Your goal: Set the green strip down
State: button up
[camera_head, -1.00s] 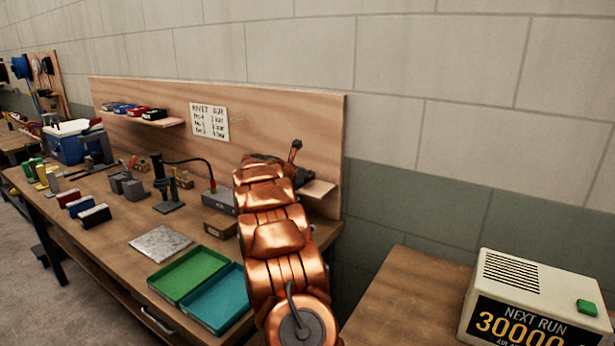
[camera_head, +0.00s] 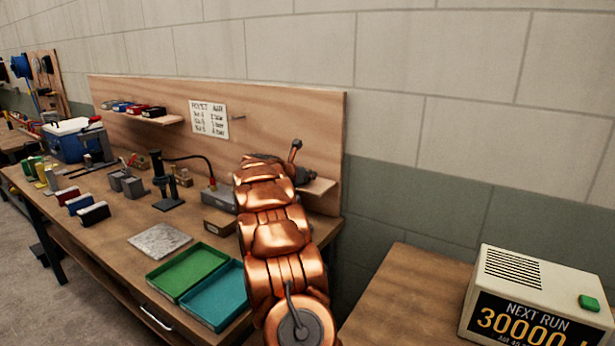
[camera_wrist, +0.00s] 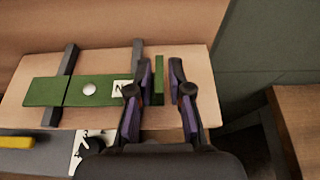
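In the wrist view my gripper (camera_wrist: 161,88) has its two dark, purple-padded fingers apart. A narrow upright green strip (camera_wrist: 159,80) stands in the gap, with a visible space to the right finger; the left finger is close beside it. A wide flat green strip (camera_wrist: 45,91) lies to the left across two dark bars (camera_wrist: 62,78) on a wooden shelf. It carries a round white spot and a white label marked N, partly covered by the left finger. I cannot tell whether the two green parts join. In the head view my arm hides the gripper.
A wooden board (camera_head: 290,120) backs the bench, with a small shelf (camera_head: 318,188) behind my arm. Green (camera_head: 188,270) and teal (camera_head: 217,298) trays lie left of my arm. A beige display box (camera_head: 535,295) stands on the right table. A yellow piece (camera_wrist: 15,142) is at lower left.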

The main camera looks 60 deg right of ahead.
jog(key=shift+o, duration=0.9)
jog(key=shift+r, duration=0.1)
jog(key=shift+r+p, duration=0.5)
jog(key=shift+p, duration=0.25)
jog(key=b+v, duration=0.4)
jog(key=v, duration=0.7)
jog(key=shift+a, duration=0.5)
jog(key=shift+w, duration=0.1)
